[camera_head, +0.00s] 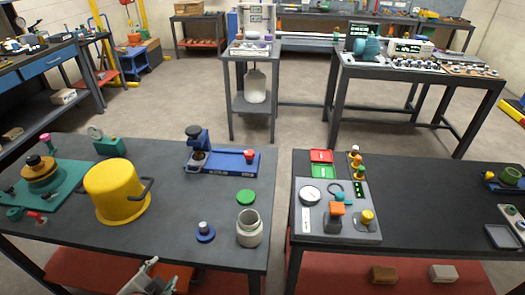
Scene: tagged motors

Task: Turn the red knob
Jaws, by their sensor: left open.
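A small red knob (249,156) sits on the right end of a blue device (222,163) at the back right of the left table. Another small red part (36,216) shows at the front edge of a green plate on the far left; I cannot tell its exact shape. My left gripper (150,279) shows at the bottom edge, in front of the left table, partly cut off. It is open, holds nothing visible and is well apart from both red parts. My right gripper is not in view.
A yellow pot (115,191), a pale jar (249,228), a green lid (246,197) and a blue-based peg (205,231) stand on the left table (160,225). A gap separates it from the right table, which bears a grey control panel (365,223).

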